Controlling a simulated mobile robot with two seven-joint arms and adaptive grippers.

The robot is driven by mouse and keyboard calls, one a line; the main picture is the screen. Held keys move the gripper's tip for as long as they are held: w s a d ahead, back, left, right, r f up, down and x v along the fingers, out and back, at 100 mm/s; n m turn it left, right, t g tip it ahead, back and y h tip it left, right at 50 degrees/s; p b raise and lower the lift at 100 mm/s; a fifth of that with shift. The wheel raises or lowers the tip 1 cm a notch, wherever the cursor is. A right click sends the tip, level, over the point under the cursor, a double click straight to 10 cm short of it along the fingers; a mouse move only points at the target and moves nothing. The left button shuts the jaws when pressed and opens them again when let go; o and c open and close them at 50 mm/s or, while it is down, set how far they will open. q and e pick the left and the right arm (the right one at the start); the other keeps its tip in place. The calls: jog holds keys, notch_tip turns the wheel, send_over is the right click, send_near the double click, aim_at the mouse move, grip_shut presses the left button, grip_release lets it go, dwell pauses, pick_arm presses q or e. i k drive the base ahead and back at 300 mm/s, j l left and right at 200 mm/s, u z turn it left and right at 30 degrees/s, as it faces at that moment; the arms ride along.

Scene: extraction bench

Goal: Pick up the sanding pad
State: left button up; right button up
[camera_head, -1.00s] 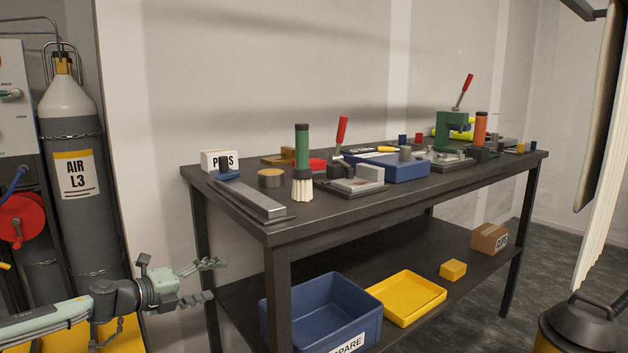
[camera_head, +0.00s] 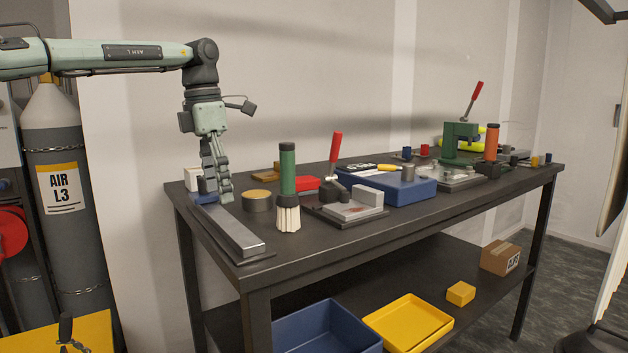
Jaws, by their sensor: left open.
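The sanding pad (camera_head: 207,198) looks to be the small blue pad with a dark upright knob, at the far left end of a long grey metal bar on the bench. My left gripper (camera_head: 217,187) points straight down over that end of the bar, fingers open. Its fingers partly cover the pad and overlap the knob's right side in the picture. I cannot tell whether they touch it or straddle the knob. The pad still rests on the bar. My right gripper is not in view.
A round tan-topped puck (camera_head: 257,200) and a green-handled brush (camera_head: 288,190) stand right of the bar. A red-levered clamp (camera_head: 336,150) and blue case (camera_head: 395,186) are farther right.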

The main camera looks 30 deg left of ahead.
aim_at(305, 186)
jog(key=i, duration=1.05)
